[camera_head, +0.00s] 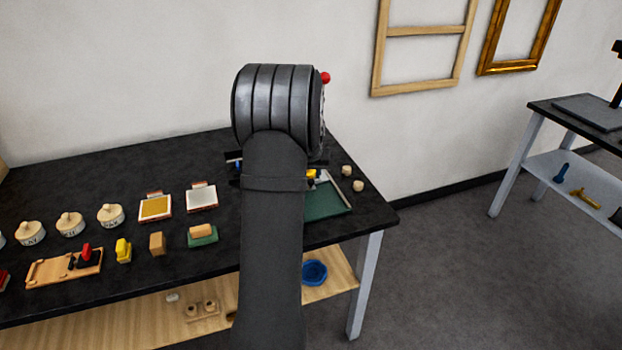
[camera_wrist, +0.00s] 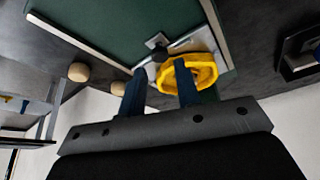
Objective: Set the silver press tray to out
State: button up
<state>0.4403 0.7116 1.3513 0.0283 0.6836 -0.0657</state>
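I cannot tell for sure which object is the silver press tray. A small wooden-framed tray with a silver-white face (camera_head: 201,197) lies on the black table, beside a similar gold-faced one (camera_head: 155,207). My gripper (camera_wrist: 160,88) shows two dark blue fingers set apart, over a green board (camera_wrist: 105,22) with pale metal edging. A yellow ring-shaped thing (camera_wrist: 205,70) is at the right finger, partly covered by it; contact is unclear. A pale metal part shows between and beyond the fingers. In the head view my arm hides the gripper; the green board (camera_head: 325,203) shows right of it.
Cream lidded pots (camera_head: 110,215), a wooden board with a red knob (camera_head: 63,267), a yellow block (camera_head: 123,250) and a green-based block (camera_head: 203,236) stand left of my arm. Two round pale knobs (camera_head: 352,178) lie right. A blue bowl (camera_head: 314,272) sits on the lower shelf.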

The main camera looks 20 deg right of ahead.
jog(key=shift+x, duration=1.75)
grip_shut()
jog(key=s, duration=1.4)
jog(key=shift+s, duration=0.2)
grip_release()
jog(key=shift+s, duration=0.15)
